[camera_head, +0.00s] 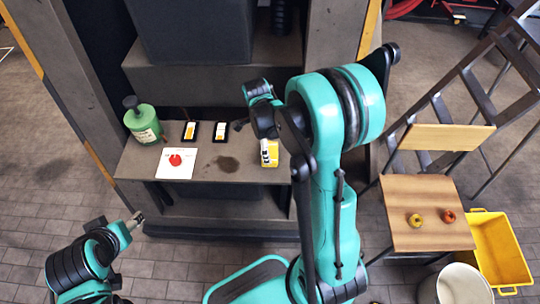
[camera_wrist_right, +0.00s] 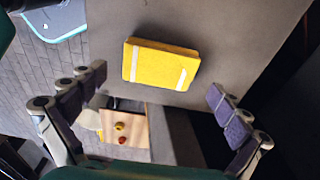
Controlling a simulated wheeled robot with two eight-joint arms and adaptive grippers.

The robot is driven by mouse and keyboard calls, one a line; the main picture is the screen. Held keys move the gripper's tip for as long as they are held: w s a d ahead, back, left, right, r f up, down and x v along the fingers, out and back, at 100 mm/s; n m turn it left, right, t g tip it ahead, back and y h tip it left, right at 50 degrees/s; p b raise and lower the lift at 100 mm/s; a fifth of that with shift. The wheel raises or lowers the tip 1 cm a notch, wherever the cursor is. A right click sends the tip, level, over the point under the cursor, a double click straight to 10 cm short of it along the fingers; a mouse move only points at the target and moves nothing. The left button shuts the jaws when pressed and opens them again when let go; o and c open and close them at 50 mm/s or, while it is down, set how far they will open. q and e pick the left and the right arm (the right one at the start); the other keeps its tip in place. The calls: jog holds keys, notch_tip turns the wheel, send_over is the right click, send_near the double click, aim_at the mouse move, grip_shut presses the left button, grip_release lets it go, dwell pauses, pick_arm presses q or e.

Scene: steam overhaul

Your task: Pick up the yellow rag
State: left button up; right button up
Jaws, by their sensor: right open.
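The yellow rag (camera_head: 271,158) lies at the right end of the grey shelf, partly hidden by my right gripper in the head view. In the right wrist view the rag (camera_wrist_right: 158,63) is a flat folded yellow block with pale stripes, lying near the shelf edge. My right gripper (camera_wrist_right: 158,85) is open, with its two fingers spread wide on either side of the rag and not touching it. In the head view the right gripper (camera_head: 253,141) hangs over that end of the shelf. My left gripper (camera_head: 135,220) is low at the left, away from the rag; its jaw opening is unclear.
A green bottle (camera_head: 143,121), a white card with a red spot (camera_head: 175,163) and two dark trays with yellow and white labels (camera_head: 190,131) are on the shelf (camera_head: 235,178). A wooden chair (camera_head: 425,235), a yellow crate (camera_head: 500,250) and a white bucket (camera_head: 455,285) stand right.

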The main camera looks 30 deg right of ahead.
notch_tip(320, 180, down, 4)
jog(key=shift+s+d+r+b, duration=0.15)
jog(key=shift+r+b, duration=0.1)
jog(key=shift+b, duration=0.3)
jog(key=shift+r, duration=0.1)
jog(key=c, duration=1.1)
notch_tip(320, 180, up, 5)
jog(key=p, duration=0.2)
jog(key=shift+p, duration=0.3)
jog(key=s+a+r+p, duration=0.1)
jog(key=s+r, duration=0.1)
jog(key=s, duration=0.1)
jog(key=s+a+r+p, duration=0.1)
jog(key=s+r, duration=0.1)
jog(key=s, duration=0.2)
jog(key=s+a+r+p, duration=0.1)
jog(key=s+r, duration=0.1)
jog(key=s, duration=0.2)
jog(key=shift+s+a+p, duration=0.1)
jog(key=shift+a+p, duration=0.1)
jog(key=shift+p, duration=0.1)
